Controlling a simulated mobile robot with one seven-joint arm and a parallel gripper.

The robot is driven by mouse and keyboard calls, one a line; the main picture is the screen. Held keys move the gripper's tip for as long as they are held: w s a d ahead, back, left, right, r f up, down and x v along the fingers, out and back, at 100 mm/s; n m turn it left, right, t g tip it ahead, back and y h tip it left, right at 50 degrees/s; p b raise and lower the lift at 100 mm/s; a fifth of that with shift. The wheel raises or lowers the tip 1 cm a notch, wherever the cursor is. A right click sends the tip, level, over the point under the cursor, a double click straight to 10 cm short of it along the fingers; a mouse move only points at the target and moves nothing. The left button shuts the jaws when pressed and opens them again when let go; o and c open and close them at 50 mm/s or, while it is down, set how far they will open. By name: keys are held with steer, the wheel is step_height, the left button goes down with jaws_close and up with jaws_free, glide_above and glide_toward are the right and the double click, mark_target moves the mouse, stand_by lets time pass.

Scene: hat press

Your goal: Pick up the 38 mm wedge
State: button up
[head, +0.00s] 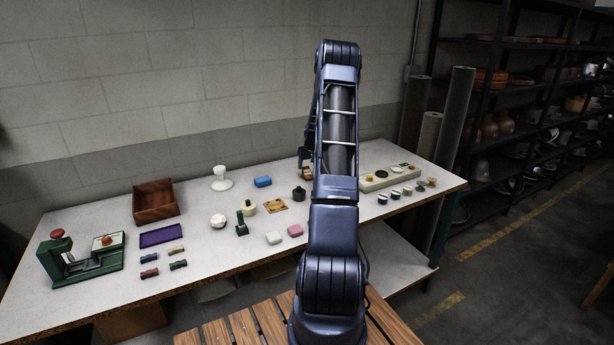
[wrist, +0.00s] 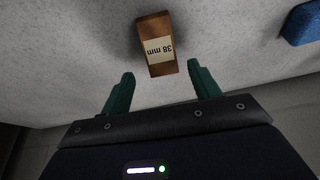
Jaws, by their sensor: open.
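The 38 mm wedge (wrist: 158,42) is a brown wooden block with a pale label reading "38 mm", upside down in the wrist view. It rests on the speckled worktop. My gripper (wrist: 161,72) is open, with its two green fingers apart. The wedge lies just beyond the fingertips, roughly centred across the gap, and nothing is gripped. In the head view a small brown part of the wedge (head: 307,173) shows beside my arm, which hides much of that area.
A blue block (wrist: 303,22) lies off to one side; it also shows in the head view (head: 263,181). A dark pot (head: 298,194) and a small wooden board (head: 275,207) are nearby. A long pale panel (head: 384,180) lies right of my arm. The wall is behind.

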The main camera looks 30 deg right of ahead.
mark_target(306, 169)
steer(key=x, duration=0.4)
steer(key=shift+a+f, duration=0.15)
steer(key=shift+f, duration=0.2)
steer(key=c, duration=1.1)
steer(key=shift+r, duration=0.15)
